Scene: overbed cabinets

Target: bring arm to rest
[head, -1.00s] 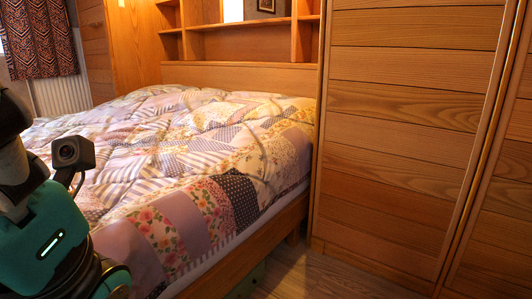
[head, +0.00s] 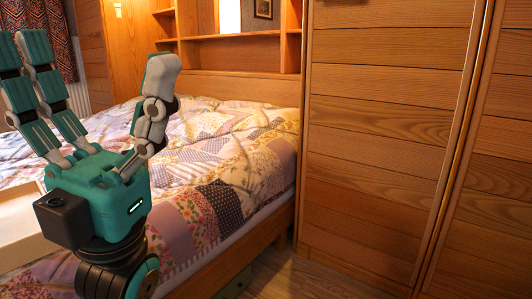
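My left gripper (head: 97,62) stands upright at the left of the head view, in front of the bed. Its teal and grey fingers point up and are spread apart, with nothing between them. The teal palm and black wrist below it hide part of the bed. My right gripper is out of view.
A bed with a patchwork quilt (head: 235,160) lies behind my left gripper. A closed wooden wardrobe (head: 385,130) fills the right side. Shelves (head: 235,52) stand behind the bed. A pale flat-edged piece (head: 20,225) shows at lower left. Some floor (head: 285,275) is clear.

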